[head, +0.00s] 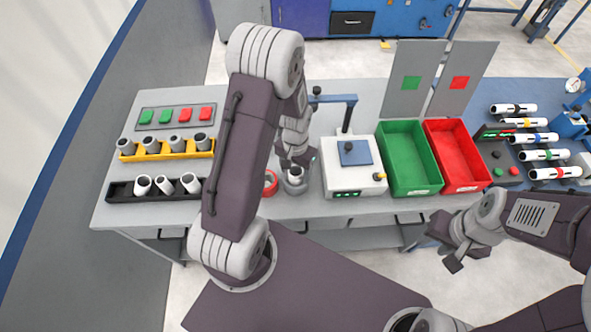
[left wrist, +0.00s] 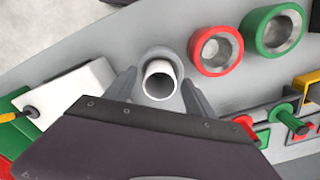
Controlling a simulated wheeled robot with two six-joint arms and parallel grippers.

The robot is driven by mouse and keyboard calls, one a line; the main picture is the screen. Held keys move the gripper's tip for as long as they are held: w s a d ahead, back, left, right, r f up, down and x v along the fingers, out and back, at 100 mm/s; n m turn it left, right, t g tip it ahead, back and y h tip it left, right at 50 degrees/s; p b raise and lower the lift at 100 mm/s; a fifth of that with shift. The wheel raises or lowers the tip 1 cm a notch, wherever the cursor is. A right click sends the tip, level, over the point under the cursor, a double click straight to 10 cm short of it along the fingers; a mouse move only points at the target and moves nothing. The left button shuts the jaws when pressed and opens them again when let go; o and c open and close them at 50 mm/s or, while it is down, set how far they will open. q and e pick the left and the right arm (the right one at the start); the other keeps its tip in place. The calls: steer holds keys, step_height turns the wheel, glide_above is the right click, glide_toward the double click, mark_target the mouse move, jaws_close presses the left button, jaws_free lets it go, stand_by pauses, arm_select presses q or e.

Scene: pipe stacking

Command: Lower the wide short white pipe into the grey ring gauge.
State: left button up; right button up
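The wide short white pipe (left wrist: 158,79) is upright between the fingers of my left gripper (left wrist: 159,80) in the left wrist view. The grey ring gauge (left wrist: 160,53) shows around and behind the pipe. In the head view the pipe (head: 297,173) stands at the grey ring gauge (head: 295,188), its lower part hidden by the ring. My left gripper (head: 297,160) is just above it, its fingers spread and apart from the pipe's sides. How deep the pipe sits is hard to tell. My right gripper (head: 449,252) is open and empty, in front of the table.
A red ring (head: 270,183) is close on the left; a green ring (left wrist: 272,31) is beyond it in the wrist view. A white device (head: 352,178) stands close on the right, then green (head: 408,190) and red (head: 472,186) bins. Yellow (head: 167,156) and black (head: 118,191) racks hold pipes.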

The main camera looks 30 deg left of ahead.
mark_target(301, 185)
arm_select(q)
step_height(301, 185, up, 9)
steer(key=shift+r, duration=0.1)
stand_by(0.5)
stand_by(0.7)
steer(key=s+d+r+t, duration=0.1)
steer(key=s+d+r, duration=0.1)
steer(key=s+d, duration=0.3)
steer(key=s, duration=0.3)
steer(key=shift+n, duration=0.3)
steer(key=shift+s+r, duration=0.1)
steer(key=shift+s, duration=0.2)
